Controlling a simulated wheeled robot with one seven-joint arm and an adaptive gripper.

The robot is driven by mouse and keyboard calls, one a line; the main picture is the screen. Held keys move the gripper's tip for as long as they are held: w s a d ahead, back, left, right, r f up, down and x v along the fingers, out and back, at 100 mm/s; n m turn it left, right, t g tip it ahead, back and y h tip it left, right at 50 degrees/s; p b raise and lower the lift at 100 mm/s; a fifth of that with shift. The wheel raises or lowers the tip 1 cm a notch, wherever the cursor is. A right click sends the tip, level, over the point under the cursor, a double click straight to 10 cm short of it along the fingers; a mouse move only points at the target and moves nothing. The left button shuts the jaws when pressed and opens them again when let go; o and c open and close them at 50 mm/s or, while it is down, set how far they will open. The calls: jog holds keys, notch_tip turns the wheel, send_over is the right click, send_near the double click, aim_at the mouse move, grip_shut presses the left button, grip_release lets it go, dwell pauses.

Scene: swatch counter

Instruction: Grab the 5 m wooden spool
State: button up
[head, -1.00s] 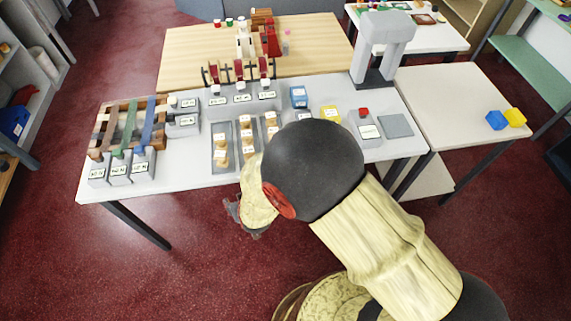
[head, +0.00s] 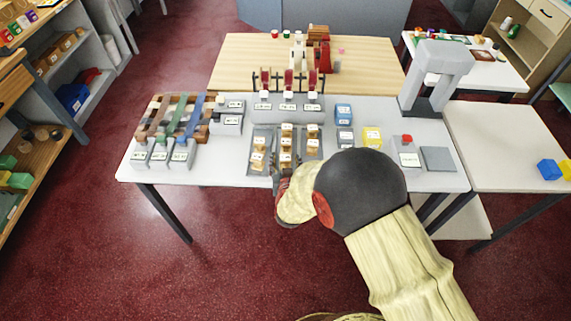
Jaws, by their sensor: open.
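Several small wooden spools with white labels stand in grey trays at the front middle of the white counter. They show in a left tray (head: 251,155), a middle row (head: 287,142) and a right tray (head: 312,142). The labels are too small to read, so I cannot tell which spool is the 5 m one. My gripper (head: 277,178) is at the counter's front edge, just below the trays. It is mostly hidden by my own wrist and is apart from the spools as far as I can see.
Ribbon strips on a rack (head: 150,125) stand at the left. Three red spools on stands (head: 288,82) are behind the trays. A blue box (head: 343,113), a yellow box (head: 371,137) and a grey press (head: 433,75) stand to the right. A side table (head: 500,140) adjoins.

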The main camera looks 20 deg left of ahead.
jog(key=shift+x, duration=1.1)
jog(key=c, duration=0.3)
jog(key=c, duration=0.9)
